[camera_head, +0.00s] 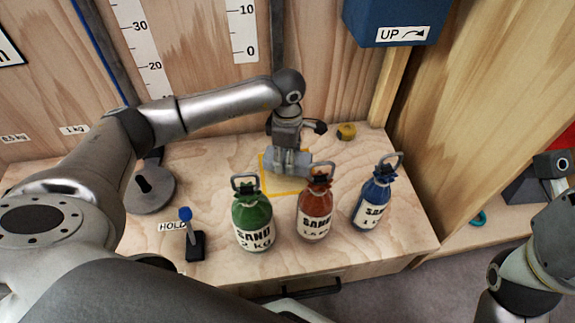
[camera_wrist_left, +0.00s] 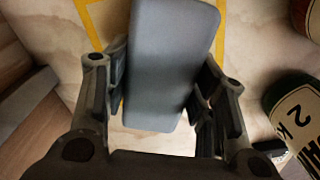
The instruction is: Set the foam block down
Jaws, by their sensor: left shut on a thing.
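The foam block is a grey-blue slab with rounded corners. In the head view the foam block (camera_head: 272,160) is at a yellow square outline (camera_head: 262,178) on the wooden bench top. My left gripper (camera_head: 291,160) reaches down from above and is shut on it. In the left wrist view the foam block (camera_wrist_left: 172,65) sits between both fingers of my left gripper (camera_wrist_left: 163,85), with the yellow outline (camera_wrist_left: 220,38) behind it. I cannot tell whether its underside touches the bench.
Green (camera_head: 252,215), orange-brown (camera_head: 314,207) and blue (camera_head: 372,203) sand bottles stand close in front of the block. A yellow item (camera_head: 346,131) lies behind it to the right. A lever (camera_head: 190,235) and a slotted disc weight (camera_head: 150,190) are to the left. A blue box (camera_head: 395,22) hangs above right.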

